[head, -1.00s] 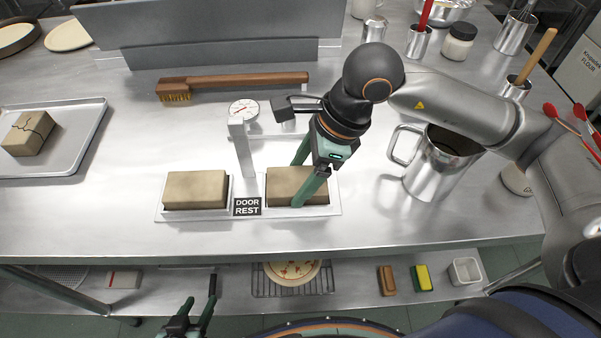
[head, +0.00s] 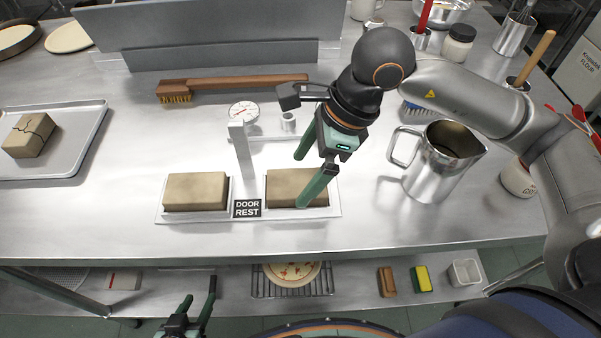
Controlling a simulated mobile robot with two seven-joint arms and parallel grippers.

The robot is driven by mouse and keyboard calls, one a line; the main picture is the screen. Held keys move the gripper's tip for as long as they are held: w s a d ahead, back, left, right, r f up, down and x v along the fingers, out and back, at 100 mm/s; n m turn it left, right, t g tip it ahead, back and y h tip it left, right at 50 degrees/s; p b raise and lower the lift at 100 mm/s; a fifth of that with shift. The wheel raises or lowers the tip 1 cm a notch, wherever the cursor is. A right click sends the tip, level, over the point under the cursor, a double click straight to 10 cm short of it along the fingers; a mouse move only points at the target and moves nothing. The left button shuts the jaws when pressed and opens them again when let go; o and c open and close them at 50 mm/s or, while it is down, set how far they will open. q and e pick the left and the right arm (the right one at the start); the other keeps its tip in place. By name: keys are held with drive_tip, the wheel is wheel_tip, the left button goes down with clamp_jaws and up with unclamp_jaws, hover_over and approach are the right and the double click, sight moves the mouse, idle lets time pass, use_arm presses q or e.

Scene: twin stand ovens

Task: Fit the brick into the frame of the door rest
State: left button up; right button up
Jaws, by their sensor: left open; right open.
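The door rest (head: 247,208) is a pale metal frame on the steel table, with a "DOOR REST" label in its middle and an upright post behind. One tan brick (head: 195,190) sits in its left bay. Another tan brick (head: 290,187) sits in its right bay and looks level, its right part hidden by a finger. My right gripper (head: 305,180) is open above and around the right brick, one finger in front and one behind. A cracked brick (head: 28,136) lies on a tray at the left. My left gripper (head: 200,300) is open and empty, low at the front.
The tray (head: 88,128) is at the left. A wooden brush (head: 235,84), a dial gauge (head: 243,111) and a grey panel are behind the rest. A steel jug (head: 442,165) stands to the right.

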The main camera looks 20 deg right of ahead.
use_arm(q)
drive_tip(key=shift+s+a+p, duration=0.2)
drive_tip(key=shift+a+p, duration=0.15)
drive_tip(key=shift+a, duration=0.05)
use_arm(e)
drive_tip(key=v, duration=1)
drive_tip(key=shift+f, duration=0.1)
